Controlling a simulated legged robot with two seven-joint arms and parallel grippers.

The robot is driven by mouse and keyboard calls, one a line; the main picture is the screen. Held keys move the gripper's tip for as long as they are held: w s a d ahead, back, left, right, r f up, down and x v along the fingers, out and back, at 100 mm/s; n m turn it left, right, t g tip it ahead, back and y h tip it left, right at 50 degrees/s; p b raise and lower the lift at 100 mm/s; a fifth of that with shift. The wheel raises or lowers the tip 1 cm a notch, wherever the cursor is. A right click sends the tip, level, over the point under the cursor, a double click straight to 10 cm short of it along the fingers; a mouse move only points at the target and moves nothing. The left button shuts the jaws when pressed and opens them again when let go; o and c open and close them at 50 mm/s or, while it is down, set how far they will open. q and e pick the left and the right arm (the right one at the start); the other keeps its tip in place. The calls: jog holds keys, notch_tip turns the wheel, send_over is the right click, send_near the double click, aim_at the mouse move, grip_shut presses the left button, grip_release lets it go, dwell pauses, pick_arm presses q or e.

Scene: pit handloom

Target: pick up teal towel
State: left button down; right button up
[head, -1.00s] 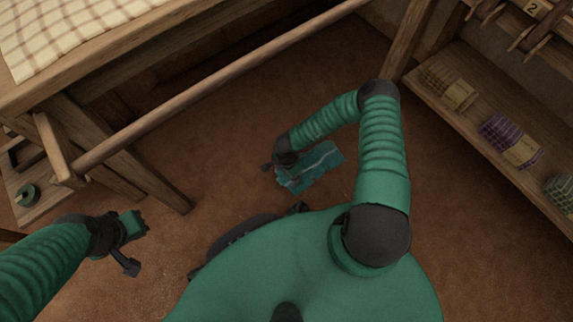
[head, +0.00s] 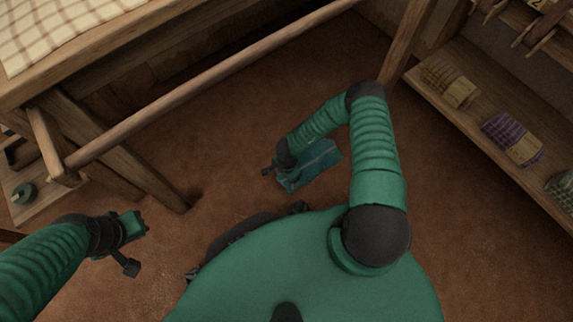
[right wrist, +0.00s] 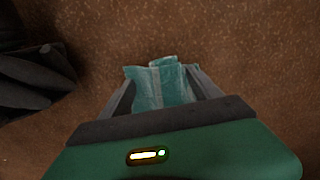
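The teal towel (head: 318,160) is low over or on the brown floor, in front of my body; whether it touches the floor is unclear. My right gripper (head: 282,168) is at the towel's left end. In the right wrist view the towel (right wrist: 160,84) looks creased and fills the space between the two fingers of the right gripper (right wrist: 160,78), which stand wide apart at its sides. I cannot tell whether they press on it. My left gripper (head: 134,246) is at the lower left, away from the towel, its fingers apart with nothing between them.
The wooden loom frame (head: 215,85) with a checked cloth (head: 70,25) stands at the upper left. A shelf (head: 480,118) on the right holds folded cloths, one of them purple (head: 512,138). The floor (head: 270,110) between is clear.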

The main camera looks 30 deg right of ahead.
jog(key=shift+f, duration=0.1)
grip_shut()
dwell(0.8)
